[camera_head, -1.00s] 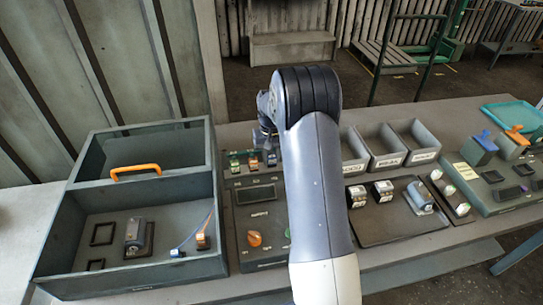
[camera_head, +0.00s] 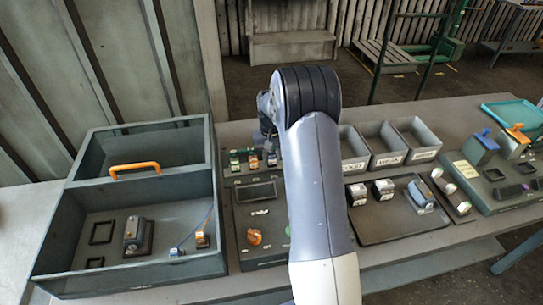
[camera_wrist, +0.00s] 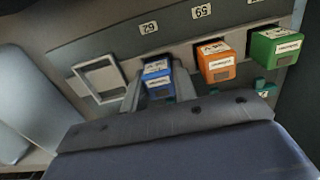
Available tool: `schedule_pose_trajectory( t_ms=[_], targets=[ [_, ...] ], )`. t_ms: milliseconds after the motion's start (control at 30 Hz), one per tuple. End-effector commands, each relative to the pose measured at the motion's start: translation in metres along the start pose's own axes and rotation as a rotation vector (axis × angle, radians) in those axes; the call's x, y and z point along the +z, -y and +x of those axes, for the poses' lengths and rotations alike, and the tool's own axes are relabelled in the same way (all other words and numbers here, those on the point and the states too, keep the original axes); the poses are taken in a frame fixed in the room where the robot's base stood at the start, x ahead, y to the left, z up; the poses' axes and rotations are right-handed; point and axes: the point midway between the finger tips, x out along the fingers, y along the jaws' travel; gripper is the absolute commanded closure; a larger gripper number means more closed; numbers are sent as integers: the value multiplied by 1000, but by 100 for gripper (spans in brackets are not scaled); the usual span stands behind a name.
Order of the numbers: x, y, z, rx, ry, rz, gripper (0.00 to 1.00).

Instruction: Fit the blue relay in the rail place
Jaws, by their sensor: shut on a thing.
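The blue relay (camera_wrist: 157,76) is between the two fingers of my gripper (camera_wrist: 157,86) in the wrist view, and the gripper is shut on it. It is at the rail panel (camera_wrist: 110,48), below the label 62, in line with an orange relay (camera_wrist: 215,62) and a green relay (camera_wrist: 275,48). I cannot tell whether it is fully seated. An empty, light-framed rail place (camera_wrist: 101,79) is to its left. In the head view, the blue relay (camera_head: 271,159) shows at the right of the row, while my arm hides most of the gripper.
The orange relay stands close beside one finger. A grey box (camera_head: 50,235) with an orange handle (camera_head: 135,170) is at the left. A dark tray (camera_head: 385,232) with parts and several grey bins (camera_head: 415,155) are at the right.

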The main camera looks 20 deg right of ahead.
Motion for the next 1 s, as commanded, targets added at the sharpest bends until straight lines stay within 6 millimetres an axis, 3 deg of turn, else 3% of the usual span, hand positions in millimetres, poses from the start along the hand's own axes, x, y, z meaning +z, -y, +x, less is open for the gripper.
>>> schedule_pose_trajectory(
  t_ms=[200, 233, 533, 833, 1000],
  targets=[
    [0, 0, 5, 0, 0, 0, 87],
    [0, 0, 5, 0, 0, 0, 72],
    [0, 0, 4, 0, 0, 0, 48],
    [0, 0, 1, 0, -1, 0, 48],
    [-1, 0, -23, 0, -5, 0, 48]
  ],
)
